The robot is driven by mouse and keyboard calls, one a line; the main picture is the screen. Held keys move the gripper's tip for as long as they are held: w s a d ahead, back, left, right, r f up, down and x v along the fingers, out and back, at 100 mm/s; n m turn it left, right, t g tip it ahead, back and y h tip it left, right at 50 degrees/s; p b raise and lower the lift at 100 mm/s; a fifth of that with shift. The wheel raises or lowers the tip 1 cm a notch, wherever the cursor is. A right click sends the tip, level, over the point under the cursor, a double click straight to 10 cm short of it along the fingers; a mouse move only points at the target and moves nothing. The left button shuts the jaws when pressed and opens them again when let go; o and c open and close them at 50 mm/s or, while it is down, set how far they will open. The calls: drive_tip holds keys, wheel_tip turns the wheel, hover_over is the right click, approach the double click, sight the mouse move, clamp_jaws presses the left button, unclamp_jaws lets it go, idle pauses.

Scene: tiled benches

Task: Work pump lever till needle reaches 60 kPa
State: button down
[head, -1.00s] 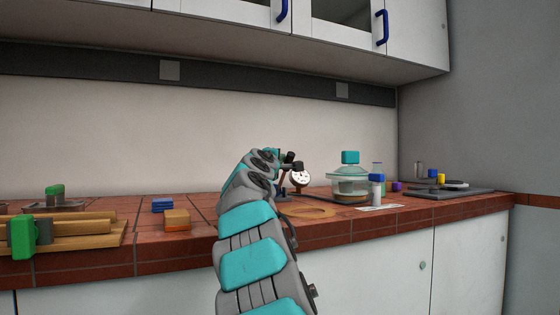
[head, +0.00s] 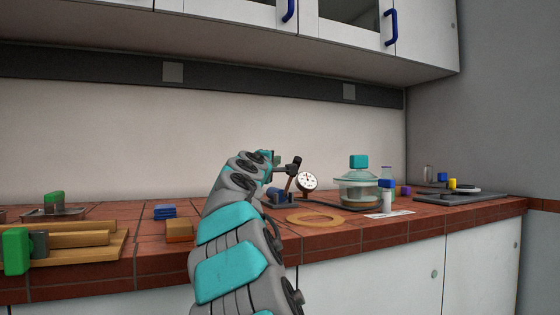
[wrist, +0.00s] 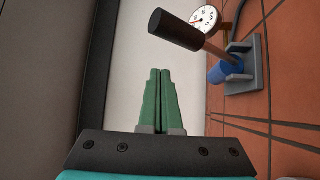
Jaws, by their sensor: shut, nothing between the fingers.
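The pump (wrist: 228,68) has a blue body on a grey base and stands on the tiled bench; it also shows in the head view (head: 277,195). Its lever tilts up and ends in a black handle (wrist: 178,30), also seen in the head view (head: 296,163). The white round gauge (head: 307,181) is beside it; its needle is too small to read surely, also in the wrist view (wrist: 204,19). My gripper (wrist: 160,72) has green fingers shut together, empty. In the wrist picture the handle lies just above the fingertips, apart from them. My arm partly hides the gripper in the head view.
A wooden ring (head: 316,219) lies in front of the pump. A teal-lidded glass vessel (head: 357,188) and a blue-capped bottle (head: 386,198) stand to the right. Blue (head: 164,211) and orange (head: 179,230) blocks are left of my arm. Wall cabinets (head: 350,30) hang above.

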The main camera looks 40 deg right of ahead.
drive_tip(key=s+a+f, duration=0.2)
drive_tip(key=a+f, duration=0.1)
drive_tip(key=a, duration=0.1)
drive_tip(key=shift+s+a+b, duration=0.4)
drive_tip(key=shift+b, duration=0.05)
drive_tip(key=shift+f, duration=0.1)
